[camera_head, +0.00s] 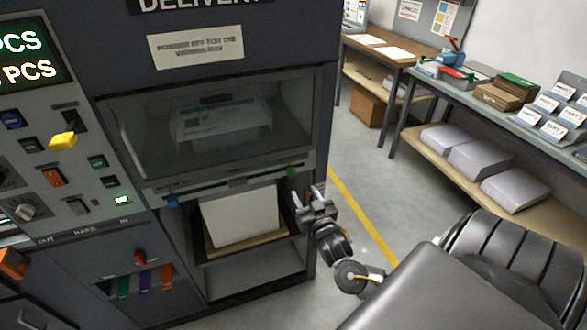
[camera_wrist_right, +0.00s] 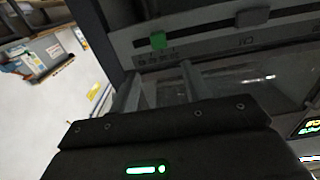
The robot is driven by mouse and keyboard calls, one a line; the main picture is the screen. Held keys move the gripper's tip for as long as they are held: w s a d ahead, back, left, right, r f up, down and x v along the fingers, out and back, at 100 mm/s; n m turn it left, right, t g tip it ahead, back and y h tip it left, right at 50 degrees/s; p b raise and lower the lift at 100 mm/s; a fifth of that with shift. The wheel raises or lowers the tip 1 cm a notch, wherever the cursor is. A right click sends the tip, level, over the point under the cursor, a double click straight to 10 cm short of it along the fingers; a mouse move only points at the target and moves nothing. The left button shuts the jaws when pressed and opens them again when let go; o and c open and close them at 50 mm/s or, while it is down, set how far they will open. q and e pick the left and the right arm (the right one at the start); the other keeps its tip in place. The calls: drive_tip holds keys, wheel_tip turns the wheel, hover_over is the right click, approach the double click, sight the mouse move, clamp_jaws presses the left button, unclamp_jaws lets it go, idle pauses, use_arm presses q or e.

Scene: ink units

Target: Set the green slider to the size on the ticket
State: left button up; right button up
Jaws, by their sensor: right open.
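The green slider (camera_head: 291,172) sits near the right end of a rail below the window of the dark machine. It also shows in the right wrist view (camera_wrist_right: 158,41), just beyond my fingertips. My right gripper (camera_head: 308,192) is in front of the rail's right end, a little below the slider. Its two fingers stand apart, and in the right wrist view (camera_wrist_right: 158,78) nothing is between them. The fingers look apart from the slider. I cannot make out a size ticket; a label (camera_head: 196,47) above the window carries blurred print. My left gripper is out of view.
A blue slider (camera_head: 172,202) sits at the rail's left end. A stack of white paper (camera_head: 240,216) lies in the opening below. A control panel with a yellow lever (camera_head: 63,141) is at left. Benches (camera_head: 470,100) stand at right, with clear floor (camera_head: 370,190) between.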

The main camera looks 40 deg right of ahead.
sight(293, 173)
drive_tip(key=p+x, duration=0.2)
drive_tip(key=x, duration=0.8)
drive_tip(key=shift+w+d, duration=0.15)
drive_tip(key=shift+w, duration=0.2)
drive_tip(key=shift+d, duration=0.1)
clamp_jaws()
